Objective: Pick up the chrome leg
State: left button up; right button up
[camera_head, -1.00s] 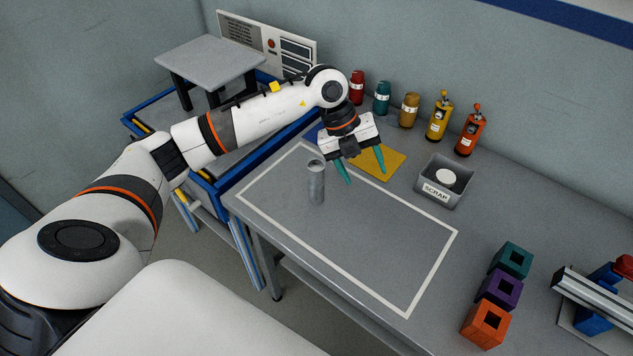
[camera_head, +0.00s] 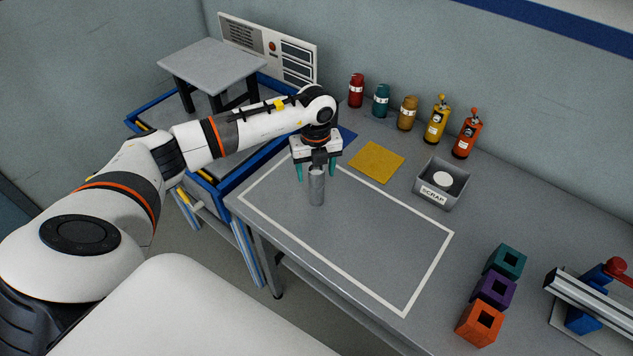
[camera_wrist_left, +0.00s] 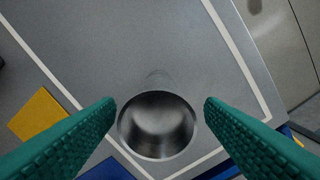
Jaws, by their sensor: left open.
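The chrome leg (camera_head: 317,188) is a short metal cylinder standing upright inside the white outline on the grey table. My left gripper (camera_head: 316,174) is open above it, its teal fingers pointing down on either side of the leg's top in the head view. In the left wrist view, the leg's round top (camera_wrist_left: 157,125) lies between the two separated fingers (camera_wrist_left: 160,105), with a gap on each side. I cannot tell exactly how far the fingertips are above or below the top rim. My right gripper is not in view.
A yellow mat (camera_head: 377,162) and a grey SCRAP bin (camera_head: 441,184) lie right of the gripper. Several bottles (camera_head: 407,113) stand along the wall. Teal, purple and orange blocks (camera_head: 480,323) sit at the right. The outlined area (camera_head: 385,235) right of the leg is clear.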

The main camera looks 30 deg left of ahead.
pick_arm(q)
notch_tip(320, 180, down, 3)
jog(key=shift+d+f, duration=0.1)
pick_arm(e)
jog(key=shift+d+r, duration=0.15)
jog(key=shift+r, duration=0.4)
pick_arm(q)
jog(key=shift+c, duration=0.3)
jog(key=c, duration=1.1)
jog(key=shift+c, duration=0.2)
jog(key=shift+w+r, duration=0.1)
jog(key=shift+r, duration=0.1)
